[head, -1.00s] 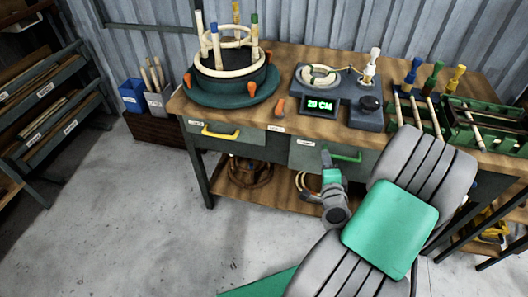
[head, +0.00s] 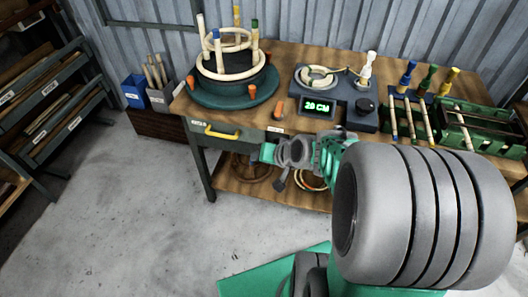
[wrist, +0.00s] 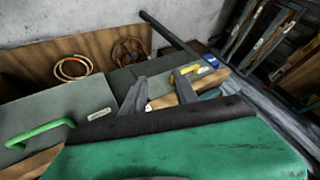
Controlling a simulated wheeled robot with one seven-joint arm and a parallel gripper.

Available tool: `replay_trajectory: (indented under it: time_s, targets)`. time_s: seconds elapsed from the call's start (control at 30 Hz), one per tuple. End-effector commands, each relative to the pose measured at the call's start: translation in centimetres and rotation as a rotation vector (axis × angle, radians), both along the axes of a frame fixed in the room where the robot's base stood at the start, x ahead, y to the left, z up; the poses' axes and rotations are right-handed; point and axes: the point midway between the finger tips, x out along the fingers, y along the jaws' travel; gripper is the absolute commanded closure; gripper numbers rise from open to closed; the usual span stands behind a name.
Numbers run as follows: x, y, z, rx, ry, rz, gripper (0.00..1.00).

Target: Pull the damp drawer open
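Two grey-green drawers sit under the bench top; their small labels are too small to read, so I cannot tell which is the damp one. The left drawer (head: 229,143) has a yellow handle (head: 222,131) and looks shut. The right drawer is mostly hidden behind my arm in the head view; its green handle (wrist: 40,135) shows in the wrist view. My gripper (wrist: 160,88) is open, with nothing visible between its fingers. It points towards the yellow handle, which also shows beyond its fingertips in the wrist view (wrist: 195,73). I see no contact with either handle.
On the bench top (head: 285,65) stand a round green jig with pegs (head: 233,97), a device reading 20 CM (head: 318,106) and a green rack (head: 470,122). Coils (wrist: 73,68) lie on the lower shelf. Floor (head: 110,220) is clear at front left.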

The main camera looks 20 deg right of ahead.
Motion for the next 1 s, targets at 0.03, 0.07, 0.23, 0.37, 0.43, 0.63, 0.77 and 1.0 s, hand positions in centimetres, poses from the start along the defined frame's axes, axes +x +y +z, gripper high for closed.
replay_trajectory:
  time_s: [0.03,0.07,0.23,0.37,0.43,0.63,0.77,1.0]
  targets:
    - [-0.5,0.7,1.6,-0.044,0.026,0.047,0.64]
    - [-0.9,1.0,2.1,-0.070,0.045,0.071,0.64]
    - [-3.1,2.0,4.8,-0.189,0.138,0.169,0.64]
    - [-5.0,2.6,7.4,-0.270,0.202,0.228,0.64]
    - [-6.0,2.8,8.4,-0.300,0.231,0.250,0.64]
    - [-8.1,3.1,10.7,-0.357,0.289,0.287,0.64]
    - [-8.8,3.1,11.2,-0.369,0.305,0.294,0.64]
    - [-8.8,3.1,11.2,-0.370,0.307,0.293,0.64]
